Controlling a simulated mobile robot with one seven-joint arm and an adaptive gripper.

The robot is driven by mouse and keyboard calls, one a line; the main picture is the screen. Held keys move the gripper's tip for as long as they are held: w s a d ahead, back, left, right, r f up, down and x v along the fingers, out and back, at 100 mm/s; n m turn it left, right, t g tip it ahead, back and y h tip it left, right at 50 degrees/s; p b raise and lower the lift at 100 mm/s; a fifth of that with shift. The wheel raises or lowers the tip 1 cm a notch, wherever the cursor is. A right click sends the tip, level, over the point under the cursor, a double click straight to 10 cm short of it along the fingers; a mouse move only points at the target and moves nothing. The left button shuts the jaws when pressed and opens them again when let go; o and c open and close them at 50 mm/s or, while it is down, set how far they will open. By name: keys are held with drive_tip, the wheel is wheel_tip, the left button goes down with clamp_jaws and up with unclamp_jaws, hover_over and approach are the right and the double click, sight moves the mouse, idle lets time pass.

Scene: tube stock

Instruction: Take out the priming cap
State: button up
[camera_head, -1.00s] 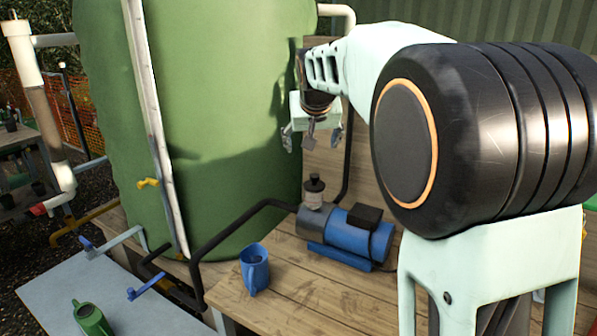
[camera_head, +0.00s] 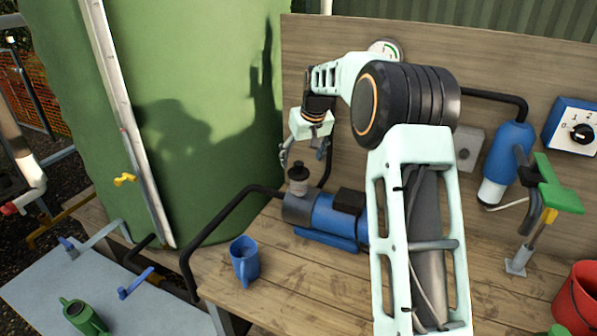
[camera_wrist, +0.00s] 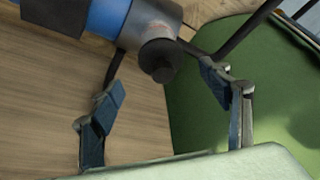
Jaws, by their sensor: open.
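The blue pump (camera_head: 329,219) lies on the wooden bench, with a pale filler neck on its grey front end. A dark priming cap (camera_head: 297,170) sits upright on that neck. In the wrist view the dark cap (camera_wrist: 163,72) shows end-on, in front of the pump's grey end. My gripper (camera_head: 303,156) is open and points down just above the cap. In the wrist view its two fingers (camera_wrist: 163,92) stand on either side of the cap, apart from it, with nothing between them. How much height lies between fingertips and cap I cannot tell.
A black hose (camera_head: 215,228) runs from the pump along the bench's left edge. The green tank (camera_head: 180,90) stands close on the left, and a wooden back panel (camera_head: 500,65) behind. A blue mug (camera_head: 245,262) stands in front. A red bucket (camera_head: 578,300) stands at right.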

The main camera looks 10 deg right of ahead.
sight(299, 164)
drive_tip(key=shift+p+x, duration=0.65)
drive_tip(key=shift+x, duration=2)
drive_tip(key=shift+a+r, duration=0.1)
drive_tip(key=shift+a, duration=0.05)
drive_tip(key=c, duration=1.3)
drive_tip(key=shift+o, duration=0.2)
drive_tip(key=shift+r, duration=0.1)
